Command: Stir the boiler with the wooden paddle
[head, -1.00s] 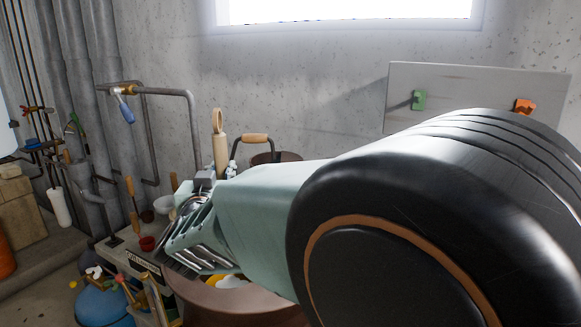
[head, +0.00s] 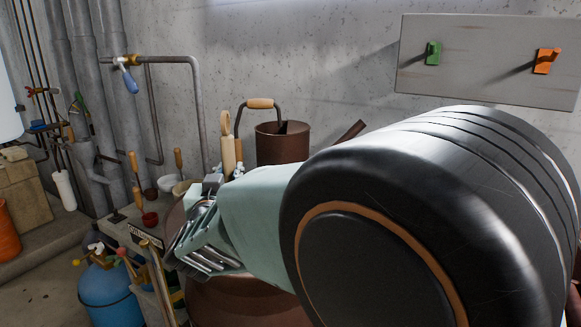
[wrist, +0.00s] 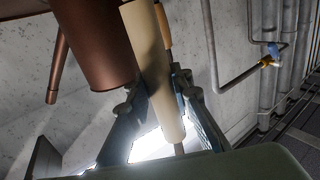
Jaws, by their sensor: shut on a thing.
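My gripper (head: 226,177) is shut on the pale wooden paddle (head: 228,155), which stands roughly upright with its looped top end above the fingers. In the wrist view the paddle (wrist: 150,60) shows as a beige shaft between the two fingers (wrist: 158,100). The boiler (head: 240,300), a large reddish-copper vessel, lies beneath my gripper in the head view. My arm and gripper hide most of its opening and the paddle's lower end, so I cannot tell whether the paddle touches the contents.
A brown copper can (head: 282,145) with a wooden-topped handle stands behind the paddle. It also shows close by in the wrist view (wrist: 95,45). Small bowls (head: 168,183) and tools stand left of the boiler. A blue tank (head: 108,295) is at lower left. Pipes run along the wall.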

